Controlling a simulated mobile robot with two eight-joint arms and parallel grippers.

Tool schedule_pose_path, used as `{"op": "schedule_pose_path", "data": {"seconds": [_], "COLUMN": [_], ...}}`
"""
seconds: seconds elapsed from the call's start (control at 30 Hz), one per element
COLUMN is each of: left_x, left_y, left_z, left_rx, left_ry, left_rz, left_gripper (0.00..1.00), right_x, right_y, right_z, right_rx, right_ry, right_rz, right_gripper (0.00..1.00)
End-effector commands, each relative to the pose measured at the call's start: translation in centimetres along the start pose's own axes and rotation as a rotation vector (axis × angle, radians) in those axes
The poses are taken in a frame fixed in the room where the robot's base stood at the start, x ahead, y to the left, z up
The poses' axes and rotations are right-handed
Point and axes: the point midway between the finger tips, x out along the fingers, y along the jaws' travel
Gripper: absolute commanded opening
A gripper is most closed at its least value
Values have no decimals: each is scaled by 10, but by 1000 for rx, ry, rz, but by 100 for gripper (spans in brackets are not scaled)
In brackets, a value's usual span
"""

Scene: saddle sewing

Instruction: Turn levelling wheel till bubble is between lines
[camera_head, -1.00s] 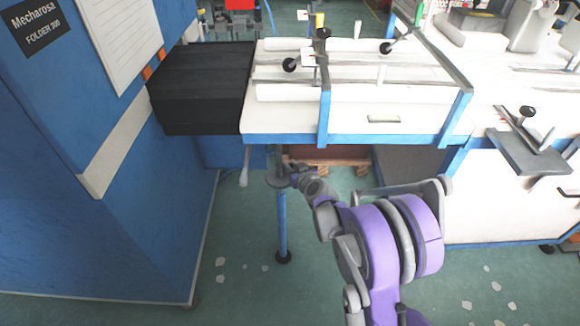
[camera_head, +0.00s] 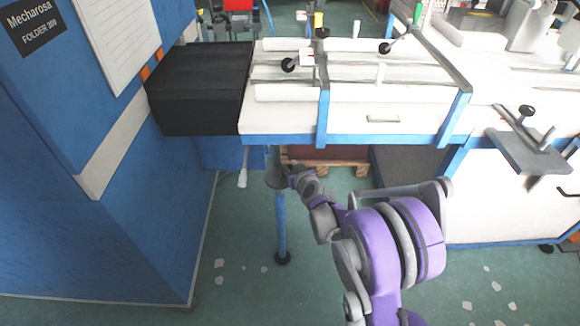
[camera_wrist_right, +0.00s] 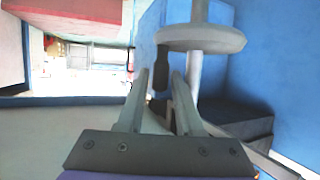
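The levelling wheel is a grey disc (camera_head: 276,178) on top of a blue leg (camera_head: 281,222), under the table's front left corner. In the right wrist view the wheel (camera_wrist_right: 201,38) is at the upper middle, with a dark handle (camera_wrist_right: 160,72) hanging from its rim. My right gripper (camera_head: 291,172) is at the wheel's right side. In the right wrist view its fingertips (camera_wrist_right: 160,78) stand on either side of the handle, with narrow gaps that look clear, so it seems open around it. The bubble and its lines cannot be made out. My left gripper is not in view.
A large blue cabinet (camera_head: 110,220) stands to the left, with a black block (camera_head: 200,90) beside the table. A wooden pallet (camera_head: 330,165) lies underneath.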

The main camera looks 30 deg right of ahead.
Motion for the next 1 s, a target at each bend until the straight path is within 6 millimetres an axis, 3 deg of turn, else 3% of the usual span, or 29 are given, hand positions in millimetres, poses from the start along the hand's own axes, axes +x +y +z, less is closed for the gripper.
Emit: {"op": "schedule_pose_path", "data": {"seconds": [0.17,0.63,0.8,1.0], "left_x": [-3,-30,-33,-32], "left_y": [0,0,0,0], "left_z": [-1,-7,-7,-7], "left_rx": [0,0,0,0], "left_ry": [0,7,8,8], "left_rz": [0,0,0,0], "left_gripper": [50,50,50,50], "right_x": [-9,-95,-107,-108], "right_y": [0,0,0,0], "right_z": [-1,-2,-1,0], "right_rx": [0,0,0,0], "right_ry": [0,1,0,0], "right_rz": [0,1,0,0], "right_gripper": [34,34,34,34]}}
